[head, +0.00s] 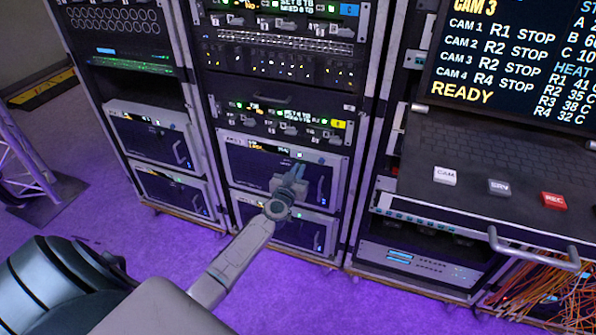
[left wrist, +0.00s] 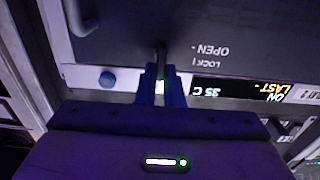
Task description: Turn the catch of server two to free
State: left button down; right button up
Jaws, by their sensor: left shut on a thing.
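My left gripper (head: 294,177) is at the front of a dark server (head: 255,165) in the middle rack. In the left wrist view its two blue fingers (left wrist: 161,88) are shut on a small dark catch (left wrist: 161,58), whose end sticks out past the fingertips. Upside-down "OPEN" and "LOCK" labels (left wrist: 210,56) are printed beside the catch on the server's face. The gripped part of the catch is hidden by the fingers. I cannot read the server's number. My right gripper is not in view.
A lit display strip (left wrist: 240,91) and a blue round knob (left wrist: 107,79) sit near the catch. Another server (head: 300,232) lies just below. More servers (head: 150,140) fill the left rack. A console with keys (head: 445,176) juts out at right. Purple floor is clear in front.

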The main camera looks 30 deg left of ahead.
pick_arm(q)
jog(key=n, duration=0.2)
jog(key=n+p, duration=0.1)
jog(key=n, duration=0.1)
jog(key=shift+a, duration=0.3)
jog(key=shift+s+a+f+n+b, duration=0.15)
jog(key=shift+f+n+b, duration=0.15)
jog(key=shift+n, duration=2.05)
jog(key=shift+a+f+n+b, duration=0.15)
jog(key=shift+f+n, duration=0.1)
jog(key=shift+n, duration=2.05)
jog(key=shift+s+a+f+n+b, duration=0.15)
jog(key=shift+f+n+b, duration=0.15)
jog(key=shift+n, duration=2.05)
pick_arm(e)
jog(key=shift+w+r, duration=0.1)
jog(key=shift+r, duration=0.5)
pick_arm(q)
jog(key=shift+w, duration=0.1)
jog(key=c, duration=1.6)
grip_release()
